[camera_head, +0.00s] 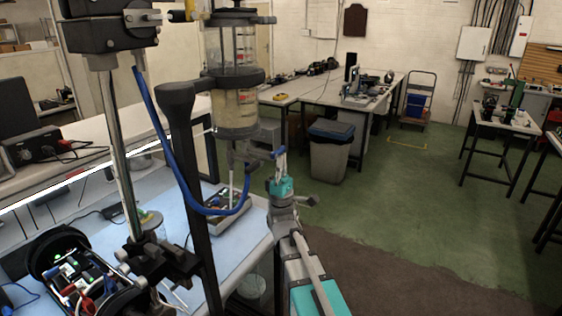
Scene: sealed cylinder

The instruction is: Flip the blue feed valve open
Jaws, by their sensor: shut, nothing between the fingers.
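The sealed cylinder (236,108) is a clear upright vessel with dark clamps, left of centre. The fingers hide part of the valve area.
A blue hose (163,145) loops from the upper left down under the cylinder. A dark upright post (190,170) and a metal rod (122,150) stand left. The blue-white bench (245,243) lies below. A grey bin (329,158) stands behind; green floor at right is open.

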